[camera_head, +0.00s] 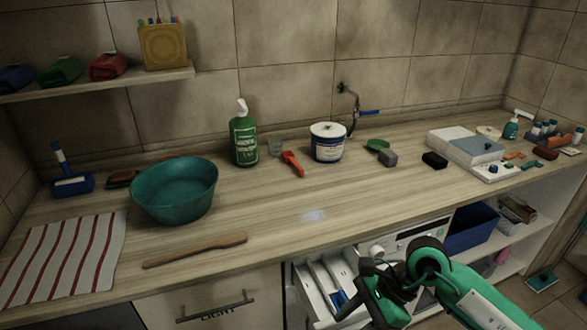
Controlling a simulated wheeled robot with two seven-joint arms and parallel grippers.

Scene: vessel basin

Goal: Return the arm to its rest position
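My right arm, green and black, comes in from the lower right. Its gripper (352,304) is low in front of the counter, over the right part of an open white drawer (309,290) at the washing machine (398,240). Its fingers are dark and partly hidden by the wrist, so I cannot tell whether they are open or shut. A small blue thing shows in the drawer beside the fingers. My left gripper is not in view.
A striped cloth (65,258) lies at the left. Shelves with a blue bin (470,230) are at the right.

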